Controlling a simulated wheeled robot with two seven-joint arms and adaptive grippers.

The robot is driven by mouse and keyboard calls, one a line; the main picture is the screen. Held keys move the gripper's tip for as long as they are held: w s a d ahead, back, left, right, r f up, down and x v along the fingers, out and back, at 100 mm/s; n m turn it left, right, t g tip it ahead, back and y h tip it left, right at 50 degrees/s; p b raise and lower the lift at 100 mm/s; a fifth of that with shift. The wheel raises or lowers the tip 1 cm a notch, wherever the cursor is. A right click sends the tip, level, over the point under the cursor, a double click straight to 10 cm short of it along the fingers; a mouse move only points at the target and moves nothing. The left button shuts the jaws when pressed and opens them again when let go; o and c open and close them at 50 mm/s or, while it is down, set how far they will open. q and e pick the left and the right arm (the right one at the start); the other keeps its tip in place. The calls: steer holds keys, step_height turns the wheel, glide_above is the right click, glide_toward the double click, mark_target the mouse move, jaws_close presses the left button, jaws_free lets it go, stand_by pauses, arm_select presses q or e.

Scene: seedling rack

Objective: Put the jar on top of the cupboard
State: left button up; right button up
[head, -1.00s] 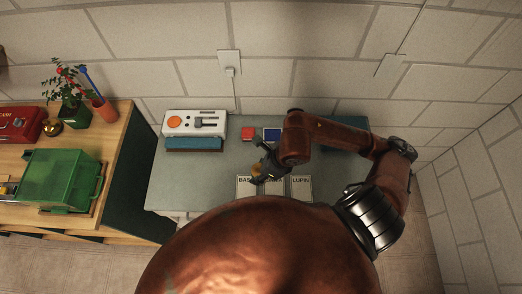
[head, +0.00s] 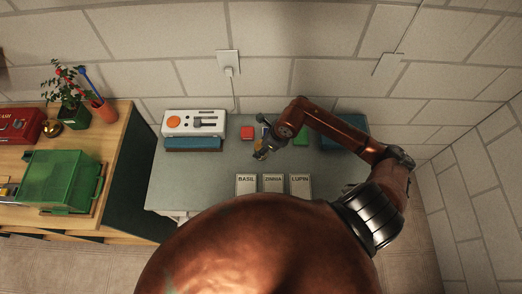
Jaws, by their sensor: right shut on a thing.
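My right gripper (head: 261,152) is over the back middle of the grey-topped surface (head: 215,185). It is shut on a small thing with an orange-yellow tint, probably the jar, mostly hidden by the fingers. I cannot tell its shape or its height above the surface. My left gripper is not in view. Which piece of furniture is the cupboard is not clear; a wood-topped unit (head: 122,135) with a dark green side stands to the left.
On the grey top are a white device (head: 195,117), a red block (head: 247,133), a teal box (head: 350,128) and cards labelled BASIL (head: 246,184) and LUPIN (head: 300,185), with another between. The wood top holds a green crate (head: 62,178), a plant (head: 70,103) and a red box (head: 20,124).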

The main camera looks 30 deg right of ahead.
steer(key=shift+w+d+f, duration=0.15)
steer(key=shift+w+f, duration=0.05)
steer(key=shift+f, duration=1.55)
steer(key=shift+f, duration=0.1)
steer(key=o, duration=1.2)
steer(key=v, duration=1.2)
